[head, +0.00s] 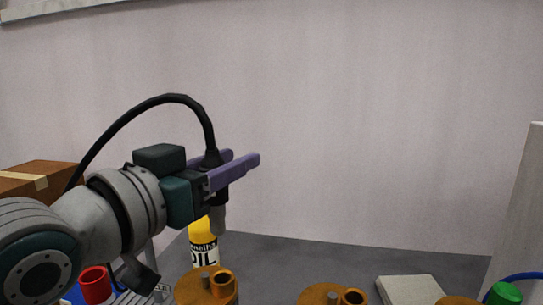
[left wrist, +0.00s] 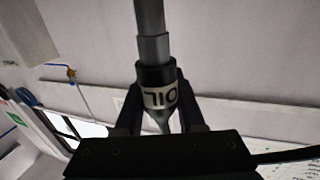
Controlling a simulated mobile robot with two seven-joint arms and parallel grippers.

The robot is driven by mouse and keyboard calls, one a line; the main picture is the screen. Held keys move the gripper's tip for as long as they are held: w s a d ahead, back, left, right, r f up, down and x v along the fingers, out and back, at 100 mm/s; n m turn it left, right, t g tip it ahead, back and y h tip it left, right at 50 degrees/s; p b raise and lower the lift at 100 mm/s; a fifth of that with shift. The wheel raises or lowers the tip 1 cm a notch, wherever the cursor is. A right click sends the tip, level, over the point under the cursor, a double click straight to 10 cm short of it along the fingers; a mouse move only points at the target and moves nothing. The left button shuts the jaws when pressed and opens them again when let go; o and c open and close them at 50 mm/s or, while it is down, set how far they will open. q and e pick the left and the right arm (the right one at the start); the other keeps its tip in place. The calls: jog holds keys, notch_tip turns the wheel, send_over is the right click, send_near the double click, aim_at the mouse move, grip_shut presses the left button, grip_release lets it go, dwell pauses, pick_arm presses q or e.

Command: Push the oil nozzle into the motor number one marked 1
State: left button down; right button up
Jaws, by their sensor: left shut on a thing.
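My left gripper (head: 241,159), with purple fingers, is shut on the oil nozzle (head: 219,216). The nozzle's grey tip points down and a black hose loops from its top back over my arm. In the left wrist view the nozzle (left wrist: 158,95), with a white OIL label, sits between the two dark fingers. Orange-brown motors stand along the lower edge of the head view: a left one (head: 190,292), a middle one (head: 317,296) and a right one (head: 458,301), partly cut off. The nozzle is above the left motor, apart from it. No number 1 mark is visible. My right gripper is not in view.
A yellow OIL bottle (head: 203,246) stands behind the left motor, beneath the nozzle in the picture. A cardboard box (head: 40,180) is at the left, with a red cylinder (head: 96,284) lower down. A pale block (head: 410,290) and a green cap (head: 504,293) are at the right.

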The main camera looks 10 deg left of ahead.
pick_arm(q)
notch_tip(320, 180, down, 6)
jog(key=b, duration=0.3)
jog(key=shift+r+b, duration=0.2)
jog(key=shift+b, duration=0.15)
jog(key=shift+p, duration=0.7)
dwell(1.2)
jog(key=shift+f+b, duration=1.3)
jog(key=shift+f, duration=0.6)
jog(key=shift+c, duration=2.2)
grip_release()
jog(key=v, duration=1)
jog(key=shift+p, duration=0.35)
